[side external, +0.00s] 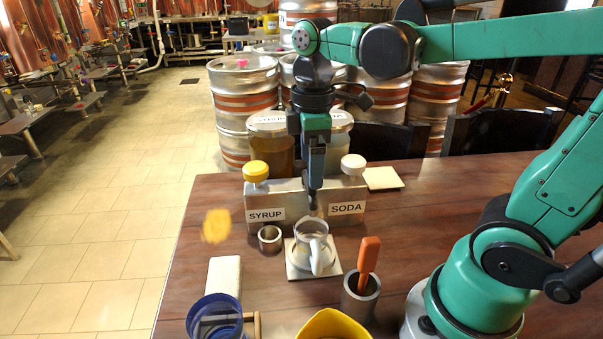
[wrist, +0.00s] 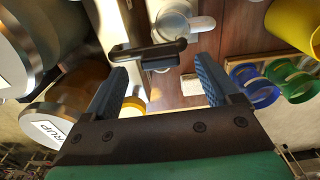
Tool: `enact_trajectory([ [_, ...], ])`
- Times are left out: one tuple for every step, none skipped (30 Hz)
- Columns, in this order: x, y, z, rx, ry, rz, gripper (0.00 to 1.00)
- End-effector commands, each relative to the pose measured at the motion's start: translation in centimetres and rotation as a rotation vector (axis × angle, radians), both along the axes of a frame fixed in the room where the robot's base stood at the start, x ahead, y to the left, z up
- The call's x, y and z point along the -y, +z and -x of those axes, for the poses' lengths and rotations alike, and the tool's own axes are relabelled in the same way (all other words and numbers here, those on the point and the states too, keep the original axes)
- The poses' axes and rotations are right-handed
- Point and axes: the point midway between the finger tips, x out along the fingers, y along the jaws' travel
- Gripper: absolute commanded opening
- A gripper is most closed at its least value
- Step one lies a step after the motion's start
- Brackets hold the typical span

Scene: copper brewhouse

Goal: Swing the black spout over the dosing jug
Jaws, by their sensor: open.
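The black spout (wrist: 148,52) shows in the wrist view as a dark bar with a thicker end, lying between my open fingers without visible contact. In the side view it is hidden or hard to separate from my gripper. The glass dosing jug (side external: 312,240) stands upright on a pale square tile in front of the steel dispenser (side external: 290,197). In the wrist view the jug (wrist: 172,24) is above the spout's end, its pale handle to the right. My gripper (side external: 314,207) points down at the dispenser's front, just behind the jug; its fingers (wrist: 162,64) are apart and empty.
The dispenser has a yellow knob (side external: 255,171) and a white knob (side external: 354,164). A small steel cup (side external: 269,239) stands left of the jug. A grey pot (side external: 360,297) with an orange-handled tool, a yellow bowl (side external: 333,325) and a blue cup (side external: 214,318) stand nearer the camera.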

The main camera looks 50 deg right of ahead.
Motion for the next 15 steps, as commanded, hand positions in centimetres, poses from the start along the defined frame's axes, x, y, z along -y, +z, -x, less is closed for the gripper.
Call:
enact_trajectory([
  [0.0, 0.7, 0.0, 0.000, 0.000, 0.000, 0.82],
  [0.0, 1.1, 0.0, 0.000, 0.000, 0.000, 0.82],
  [0.0, 1.5, 0.0, 0.000, 0.000, 0.000, 0.82],
  [0.0, 1.9, 0.0, 0.000, 0.000, 0.000, 0.82],
  [0.0, 2.1, 0.0, 0.000, 0.000, 0.000, 0.82],
  [0.0, 2.4, 0.0, 0.000, 0.000, 0.000, 0.82],
  [0.0, 2.6, 0.0, 0.000, 0.000, 0.000, 0.82],
  [0.0, 2.8, 0.0, 0.000, 0.000, 0.000, 0.82],
  [0.0, 2.9, 0.0, 0.000, 0.000, 0.000, 0.82],
  [0.0, 3.0, 0.0, 0.000, 0.000, 0.000, 0.82],
  [0.0, 3.1, 0.0, 0.000, 0.000, 0.000, 0.82],
  [0.0, 3.1, 0.0, 0.000, 0.000, 0.000, 0.82],
  [0.0, 3.1, 0.0, 0.000, 0.000, 0.000, 0.82],
  [0.0, 3.1, 0.0, 0.000, 0.000, 0.000, 0.82],
  [0.0, 3.1, 0.0, 0.000, 0.000, 0.000, 0.82],
])
